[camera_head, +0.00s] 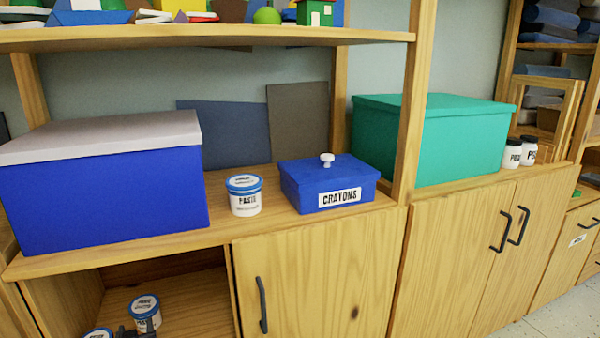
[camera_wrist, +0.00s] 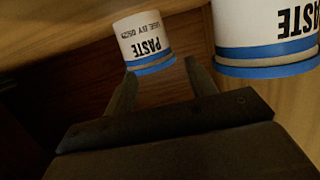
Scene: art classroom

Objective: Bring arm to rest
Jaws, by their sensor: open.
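My gripper (camera_wrist: 163,82) is open in the wrist view, with its two dark fingers apart. A white paste jar with a blue lid (camera_wrist: 143,38) shows just beyond the fingertips; I cannot tell whether they touch it. A second paste jar (camera_wrist: 265,25) is larger in that view, to the right of the fingers. Both jars appear upside down there. In the head view, a dark part of my gripper (camera_head: 134,332) shows at the bottom edge, by a paste jar (camera_head: 146,312) in the open lower cabinet. Another jar (camera_head: 98,334) is cut off by the bottom edge.
The wooden counter (camera_head: 120,248) above the opening holds a blue box with a grey lid (camera_head: 105,190), a paste jar (camera_head: 244,196) and a blue crayons box (camera_head: 328,182). A cabinet door (camera_head: 315,280) borders the opening on the right. A teal box (camera_head: 435,140) stands further right.

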